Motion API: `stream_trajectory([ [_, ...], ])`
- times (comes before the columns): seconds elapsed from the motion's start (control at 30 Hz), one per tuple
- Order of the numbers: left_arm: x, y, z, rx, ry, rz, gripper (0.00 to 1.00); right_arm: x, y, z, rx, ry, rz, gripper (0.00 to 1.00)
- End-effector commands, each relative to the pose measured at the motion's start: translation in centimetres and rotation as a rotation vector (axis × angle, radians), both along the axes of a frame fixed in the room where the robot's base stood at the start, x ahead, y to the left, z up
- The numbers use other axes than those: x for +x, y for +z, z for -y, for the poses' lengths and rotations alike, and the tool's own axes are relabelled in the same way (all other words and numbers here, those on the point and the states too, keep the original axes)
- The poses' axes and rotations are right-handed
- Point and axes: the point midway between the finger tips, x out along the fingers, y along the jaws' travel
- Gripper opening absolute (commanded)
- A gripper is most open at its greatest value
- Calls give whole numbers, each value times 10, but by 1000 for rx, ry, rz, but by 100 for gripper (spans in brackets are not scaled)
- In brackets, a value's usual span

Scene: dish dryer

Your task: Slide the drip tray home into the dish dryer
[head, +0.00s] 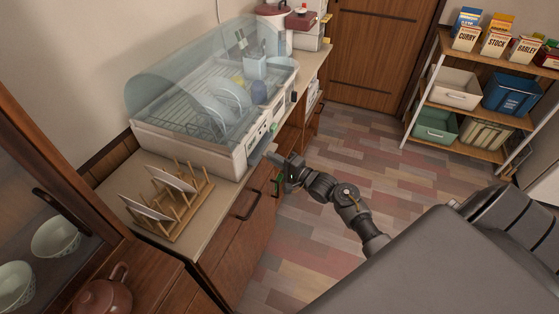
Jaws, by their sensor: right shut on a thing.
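The dish dryer (190,148) stands on the counter at the left, a cream body with a clear domed cover and a wire rack holding dishes. A pale grey strip, which looks like the drip tray (259,154), sticks out low from its front face. My right gripper (277,160) is at the outer end of this strip, in front of the counter edge, and is shut on it. The jaws hide the grip itself. How far the tray reaches inside the dryer is hidden. My left gripper is out of view.
A wooden plate rack (170,200) with plates stands on the counter, left of my right gripper. Cabinet doors with dark handles (248,204) lie below the counter edge. A shelf cart (470,95) stands at the far right. The floor (365,165) between is clear.

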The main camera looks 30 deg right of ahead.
Motion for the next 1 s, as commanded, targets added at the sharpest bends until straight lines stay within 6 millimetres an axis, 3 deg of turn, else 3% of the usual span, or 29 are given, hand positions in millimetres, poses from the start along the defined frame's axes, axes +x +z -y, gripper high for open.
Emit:
stream_trajectory([
  [0.4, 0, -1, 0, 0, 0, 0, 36, 15, 1, -10, 1, -1, 2, 0],
  [1.0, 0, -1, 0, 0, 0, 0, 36, 17, 0, -11, 0, 0, 2, 0],
])
